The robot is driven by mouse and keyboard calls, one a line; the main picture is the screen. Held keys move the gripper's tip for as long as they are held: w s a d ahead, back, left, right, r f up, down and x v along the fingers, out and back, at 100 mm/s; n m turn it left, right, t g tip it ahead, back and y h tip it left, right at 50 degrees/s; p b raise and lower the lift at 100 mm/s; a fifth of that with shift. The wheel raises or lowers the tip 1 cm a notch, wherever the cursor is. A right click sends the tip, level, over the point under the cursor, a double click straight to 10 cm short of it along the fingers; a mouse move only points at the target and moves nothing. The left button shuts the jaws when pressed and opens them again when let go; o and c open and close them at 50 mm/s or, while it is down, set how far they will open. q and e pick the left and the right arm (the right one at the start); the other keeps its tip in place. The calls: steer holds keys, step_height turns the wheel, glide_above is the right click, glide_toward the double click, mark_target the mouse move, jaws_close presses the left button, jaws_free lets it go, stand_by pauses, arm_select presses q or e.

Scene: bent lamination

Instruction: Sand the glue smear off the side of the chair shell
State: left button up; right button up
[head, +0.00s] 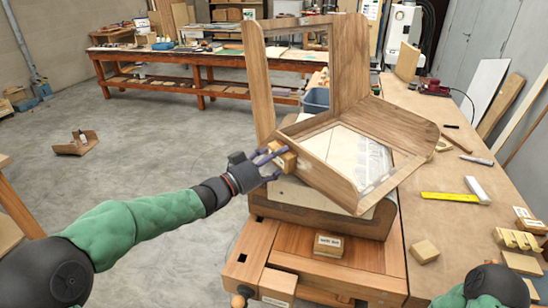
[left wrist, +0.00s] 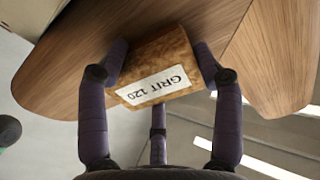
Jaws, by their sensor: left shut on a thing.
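The wooden chair shell (head: 335,165) rests on a pale and wooden form on the bench, its upright panels standing behind. My left gripper (head: 272,158) is at the shell's left side, its purple fingers shut around a tan sanding block (head: 285,160). In the left wrist view the block (left wrist: 155,65) bears a "GRIT 120" label and sits against, or very close to, the shell's wood-grain side (left wrist: 70,60); contact cannot be told. I cannot make out the glue smear; the block and fingers cover part of that side. My right gripper is out of view.
Another labelled block (head: 328,243) sits on the bench front. To the right lie a yellow rule (head: 449,197), a tan block (head: 424,251) and several small wooden pieces (head: 517,239). The floor (head: 150,175) left of the bench is mostly clear.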

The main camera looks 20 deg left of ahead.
mark_target(282, 163)
arm_select(q)
steer(key=shift+s+d+b, duration=0.3)
steer(key=shift+s+d, duration=0.7)
steer(key=shift+d, duration=0.2)
steer(key=shift+s+d+b, duration=0.4)
steer(key=shift+s+d, duration=0.25)
steer(key=shift+d, duration=0.3)
steer(key=shift+s+d+b, duration=0.45)
steer(key=shift+s+d, duration=0.25)
steer(key=shift+d, duration=0.3)
steer(key=shift+s+d+b, duration=0.4)
steer(key=shift+s+d, duration=0.25)
steer(key=shift+d, duration=0.3)
steer(key=shift+w+a+p, duration=0.7)
steer(key=shift+w+a, duration=0.35)
steer(key=shift+a, duration=0.4)
steer(key=shift+w+a+p, duration=0.75)
steer(key=shift+w+a, duration=0.35)
steer(key=shift+a, duration=0.35)
steer(key=shift+w+a+p, duration=0.7)
steer(key=shift+w+a, duration=0.35)
steer(key=shift+a, duration=0.4)
steer(key=shift+r+v, duration=0.15)
steer(key=shift+v, duration=1.3)
steer(key=shift+r+v, duration=0.2)
steer(key=shift+v, duration=1.25)
steer(key=shift+s, duration=0.2)
